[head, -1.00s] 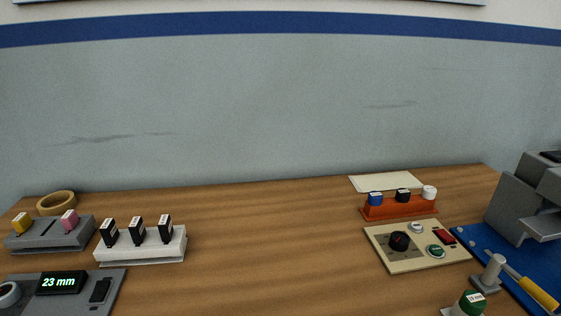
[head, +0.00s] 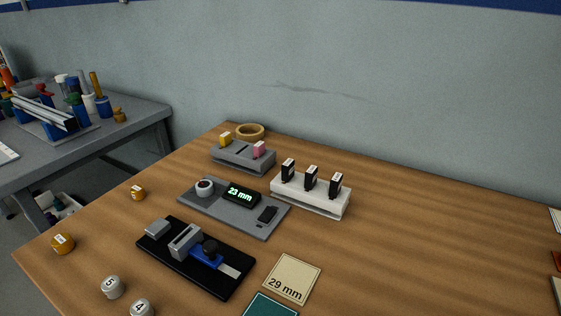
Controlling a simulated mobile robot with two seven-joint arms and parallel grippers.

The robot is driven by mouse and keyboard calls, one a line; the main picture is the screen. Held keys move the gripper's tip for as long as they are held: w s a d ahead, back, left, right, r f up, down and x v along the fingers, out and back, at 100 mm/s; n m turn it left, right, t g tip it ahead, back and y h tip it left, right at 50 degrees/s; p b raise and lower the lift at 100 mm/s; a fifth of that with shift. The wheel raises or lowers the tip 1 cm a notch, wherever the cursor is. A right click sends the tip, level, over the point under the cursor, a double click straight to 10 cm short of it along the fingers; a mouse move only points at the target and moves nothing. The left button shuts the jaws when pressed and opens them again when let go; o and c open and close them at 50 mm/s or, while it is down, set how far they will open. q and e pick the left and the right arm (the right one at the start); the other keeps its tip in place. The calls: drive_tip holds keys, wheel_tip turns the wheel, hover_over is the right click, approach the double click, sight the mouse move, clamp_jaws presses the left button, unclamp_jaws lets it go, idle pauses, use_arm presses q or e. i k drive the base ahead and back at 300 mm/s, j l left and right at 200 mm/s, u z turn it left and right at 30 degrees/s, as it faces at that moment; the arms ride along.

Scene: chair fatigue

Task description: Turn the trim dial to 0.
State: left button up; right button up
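No dial labelled trim can be read. A grey unit (head: 225,212) on the wooden table has a lit display (head: 240,194) reading 23 mm, a round white-topped part (head: 205,187) at its left and a black block (head: 267,214) at its right. The beige panel with a black round knob, seen earlier, is now out of view except perhaps a pale sliver (head: 557,291) at the right edge. Neither of my grippers is in view.
A black fixture with a blue slide (head: 205,257) stands in front of the grey unit. A white rack (head: 311,200) holds black pieces. A 29 mm card (head: 292,278) and numbered weights (head: 112,287) lie near the front. Another bench (head: 140,112) stands left.

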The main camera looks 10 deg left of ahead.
sight(205, 188)
drive_tip(key=i+j, duration=0.2)
drive_tip(key=j, duration=0.2)
drive_tip(key=i+j, duration=0.2)
drive_tip(key=j, duration=0.15)
drive_tip(key=i+j, duration=0.2)
drive_tip(key=j, duration=0.2)
drive_tip(key=i+j, duration=0.2)
drive_tip(key=j, duration=0.2)
drive_tip(key=i+j, duration=0.2)
drive_tip(key=j, duration=0.2)
